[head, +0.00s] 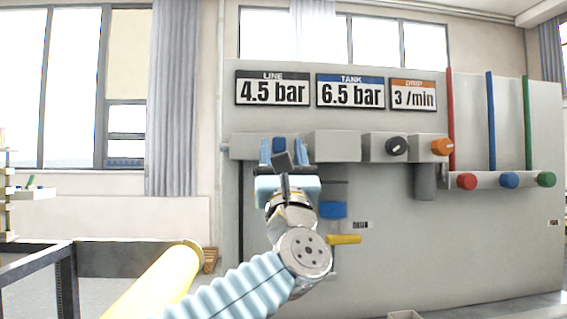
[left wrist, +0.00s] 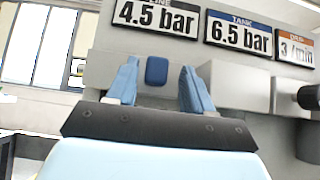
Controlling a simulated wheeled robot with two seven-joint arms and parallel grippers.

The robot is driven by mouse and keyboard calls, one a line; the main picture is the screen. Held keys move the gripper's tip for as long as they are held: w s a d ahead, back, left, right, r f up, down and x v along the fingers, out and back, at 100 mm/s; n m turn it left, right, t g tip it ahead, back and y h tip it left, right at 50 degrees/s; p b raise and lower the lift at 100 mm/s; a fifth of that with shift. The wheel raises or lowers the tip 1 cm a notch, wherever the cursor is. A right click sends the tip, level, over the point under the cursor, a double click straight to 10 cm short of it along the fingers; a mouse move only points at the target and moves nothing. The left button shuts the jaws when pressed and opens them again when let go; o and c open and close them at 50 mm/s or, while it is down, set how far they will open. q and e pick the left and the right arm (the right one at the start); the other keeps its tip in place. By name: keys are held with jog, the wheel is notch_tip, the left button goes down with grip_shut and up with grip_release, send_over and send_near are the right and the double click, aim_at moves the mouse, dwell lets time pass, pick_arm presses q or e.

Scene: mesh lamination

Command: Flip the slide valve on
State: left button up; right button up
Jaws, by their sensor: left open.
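A small blue block (head: 279,144), which may be the slide valve's handle, sits on the left part of a grey housing on the wall panel. In the left wrist view the blue block (left wrist: 157,70) shows whole between the two fingers, with a gap on each side. My left gripper (head: 284,152) is open in front of it, its pale blue fingers pointing at the panel. The left wrist view shows the open fingers (left wrist: 158,82) holding nothing. I cannot tell how far the tips are from the block. My right gripper is out of view.
Signs above read line 4.5 bar, tank 6.5 bar (head: 350,90) and drip 3 /min. To the right are a black knob (head: 397,146), an orange knob (head: 441,147), and red, blue and green knobs. Below are another blue block (head: 333,210) and a yellow lever (head: 345,239).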

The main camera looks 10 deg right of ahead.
pick_arm(q)
jog(key=b+v, duration=0.6)
jog(key=v, duration=0.7)
jog(key=shift+s+f+b, duration=0.25)
jog(key=shift+b, duration=0.15)
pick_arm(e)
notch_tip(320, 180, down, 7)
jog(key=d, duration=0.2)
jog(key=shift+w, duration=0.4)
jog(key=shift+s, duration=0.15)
